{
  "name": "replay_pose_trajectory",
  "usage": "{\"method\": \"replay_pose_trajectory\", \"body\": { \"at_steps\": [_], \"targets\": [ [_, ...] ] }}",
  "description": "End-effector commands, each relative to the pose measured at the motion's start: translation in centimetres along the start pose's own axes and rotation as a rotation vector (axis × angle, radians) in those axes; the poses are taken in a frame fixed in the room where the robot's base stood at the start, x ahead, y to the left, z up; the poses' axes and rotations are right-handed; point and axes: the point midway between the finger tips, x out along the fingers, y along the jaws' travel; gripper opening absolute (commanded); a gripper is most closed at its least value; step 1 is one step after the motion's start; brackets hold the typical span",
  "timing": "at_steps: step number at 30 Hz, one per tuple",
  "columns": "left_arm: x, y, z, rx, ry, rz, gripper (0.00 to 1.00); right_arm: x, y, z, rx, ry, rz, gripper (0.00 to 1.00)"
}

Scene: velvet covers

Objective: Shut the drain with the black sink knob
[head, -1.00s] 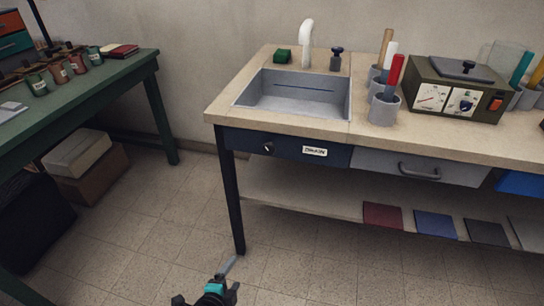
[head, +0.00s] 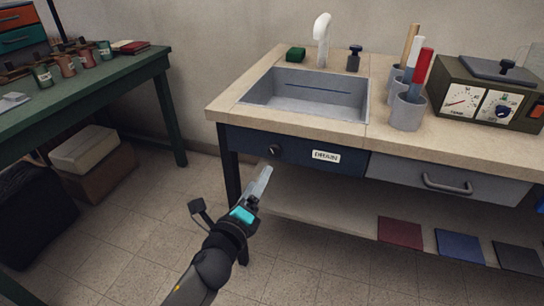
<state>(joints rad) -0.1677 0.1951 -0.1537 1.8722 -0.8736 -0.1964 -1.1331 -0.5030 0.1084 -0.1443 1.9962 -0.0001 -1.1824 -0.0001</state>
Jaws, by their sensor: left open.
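The black sink knob (head: 275,151) sits on the dark blue front panel (head: 248,140) below the sink (head: 310,95). A white label (head: 326,156) reading "DRAIN" is to its right. My left gripper (head: 264,173) reaches up from below, its pale fingers pointing at the panel just below and left of the knob in the picture. It is open, and I see nothing between its fingers. I cannot tell how far in front of the panel the fingertips are. The knob's turn position is too small to tell. My right gripper is out of view.
A white faucet (head: 322,35), green sponge (head: 296,54) and dark bottle (head: 354,58) stand behind the basin. A drawer handle (head: 447,184) juts out to the right. The dark table leg (head: 233,175) is beside my gripper. A green table (head: 120,85) stands left; floor between is clear.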

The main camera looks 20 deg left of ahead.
Motion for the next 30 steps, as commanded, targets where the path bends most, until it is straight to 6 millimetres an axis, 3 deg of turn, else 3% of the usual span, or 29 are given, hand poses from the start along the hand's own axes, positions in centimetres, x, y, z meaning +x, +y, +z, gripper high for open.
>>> {"method": "replay_pose_trajectory", "body": {
  "at_steps": [18,30],
  "targets": [
    [8.9,0.1,-0.1,-0.001,0.0,0.0,0.79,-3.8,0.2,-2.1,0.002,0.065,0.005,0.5],
    [10.9,0.0,0.0,-0.003,0.001,0.001,0.79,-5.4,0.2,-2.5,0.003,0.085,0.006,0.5]
  ]
}}
